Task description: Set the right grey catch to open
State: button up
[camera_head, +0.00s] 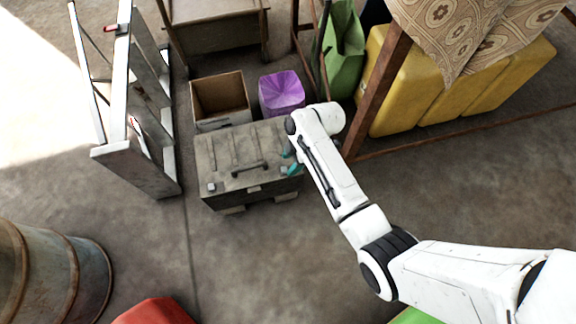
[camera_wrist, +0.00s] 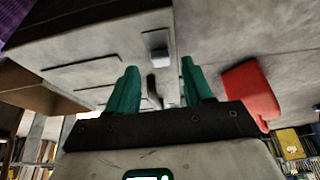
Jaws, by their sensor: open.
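The grey case (camera_head: 232,151) stands on the floor with its ribbed lid facing up. The right grey catch (camera_head: 284,170) is a small light block at the lid's front right edge. It also seems to be the block near the case edge in the wrist view (camera_wrist: 158,52). Whether it is open or closed I cannot tell. My gripper (camera_head: 291,162) is at the case's right end, its teal fingers close to that catch. In the wrist view my gripper (camera_wrist: 160,65) is open, with nothing clearly held between the fingers. The left catch (camera_head: 211,187) is clear of the gripper.
A dark handle (camera_head: 250,168) lies on the lid. Behind the case are an open cardboard box (camera_head: 220,98) and a purple bag (camera_head: 281,92). A ladder (camera_head: 137,165) stands left; yellow containers (camera_head: 396,95) stand right behind a wooden post.

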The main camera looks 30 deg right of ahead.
aim_at(285, 170)
jog(key=shift+b+x, duration=0.4)
jog(key=shift+x, duration=0.95)
grip_shut()
